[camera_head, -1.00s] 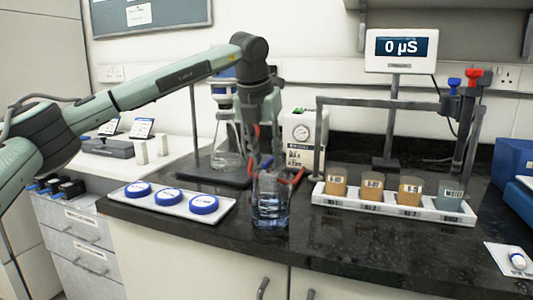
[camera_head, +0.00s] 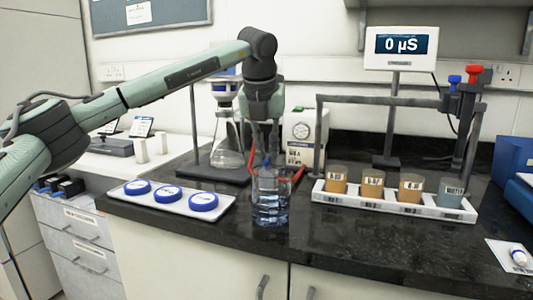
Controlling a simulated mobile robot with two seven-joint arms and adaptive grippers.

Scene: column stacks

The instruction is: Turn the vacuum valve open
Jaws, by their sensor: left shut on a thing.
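My left gripper (camera_head: 265,155) points down at the middle of the bench, just above and behind the rim of a clear beaker of water (camera_head: 270,208). A red hose (camera_head: 297,175) shows right of the fingers, near the white vacuum pump (camera_head: 300,148) with a round gauge. A glass filter flask (camera_head: 228,150) stands behind left. My right gripper is not in view.
A white tray (camera_head: 228,207) with blue-lidded dishes lies left on the dark bench. A rack (camera_head: 388,204) of several labelled cups stands right, under a grey frame (camera_head: 380,101). A display (camera_head: 401,46) reads 0 µS.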

